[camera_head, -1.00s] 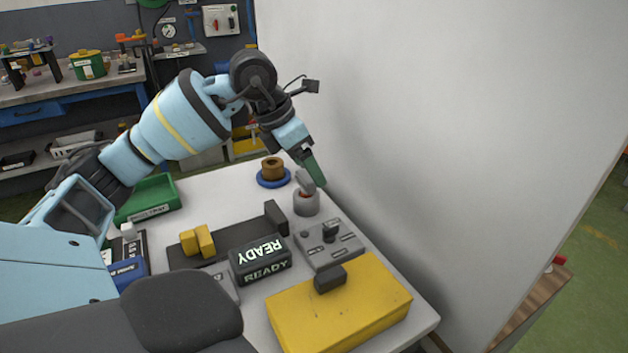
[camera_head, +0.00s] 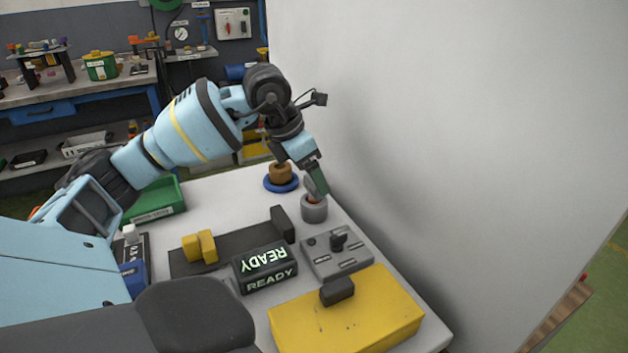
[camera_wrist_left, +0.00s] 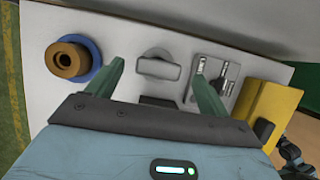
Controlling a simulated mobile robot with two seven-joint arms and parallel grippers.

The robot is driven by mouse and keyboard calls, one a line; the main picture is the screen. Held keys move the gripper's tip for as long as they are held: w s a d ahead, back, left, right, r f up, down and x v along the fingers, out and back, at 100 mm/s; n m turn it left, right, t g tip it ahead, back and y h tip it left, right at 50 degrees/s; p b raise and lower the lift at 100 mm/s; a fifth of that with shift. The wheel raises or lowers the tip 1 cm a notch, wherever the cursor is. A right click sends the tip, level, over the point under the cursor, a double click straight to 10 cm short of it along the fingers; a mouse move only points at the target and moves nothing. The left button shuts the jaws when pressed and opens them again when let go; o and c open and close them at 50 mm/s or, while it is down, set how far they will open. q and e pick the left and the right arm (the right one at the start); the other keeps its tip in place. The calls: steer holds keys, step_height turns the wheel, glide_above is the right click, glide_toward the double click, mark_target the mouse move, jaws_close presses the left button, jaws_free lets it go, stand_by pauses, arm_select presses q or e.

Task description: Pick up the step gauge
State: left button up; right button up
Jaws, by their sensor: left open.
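No label marks the step gauge, so I cannot tell for certain which piece it is. A grey round piece (camera_head: 314,211) with an upright grey tab stands by the wall side of the light table. It also shows in the left wrist view (camera_wrist_left: 158,68), between and beyond my fingers. My left gripper (camera_head: 319,184) is open just above it, and its green fingers also show in the left wrist view (camera_wrist_left: 159,82). A pair of yellow blocks (camera_head: 200,247) stands on a dark strip (camera_head: 225,258) nearer the table's middle. My right gripper is not in view.
A brown stepped plug (camera_head: 281,173) sits on a blue disc (camera_head: 270,186) behind. A grey control box (camera_head: 340,262), a READY display (camera_head: 264,268) and a yellow box (camera_head: 350,318) stand nearer. A green tray (camera_head: 157,203) is at left. A pale wall (camera_head: 450,130) closes off the right.

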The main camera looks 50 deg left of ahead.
arm_select(q)
steer(key=x, duration=0.4)
steer(key=shift+s+a+f, duration=0.1)
steer(key=shift+s, duration=0.05)
steer(key=shift+c, duration=0.3)
steer(key=c, duration=1.1)
step_height(320, 180, up, 10)
steer(key=shift+r+p, duration=0.1)
steer(key=shift+p, duration=0.4)
steer(key=shift+a, duration=0.1)
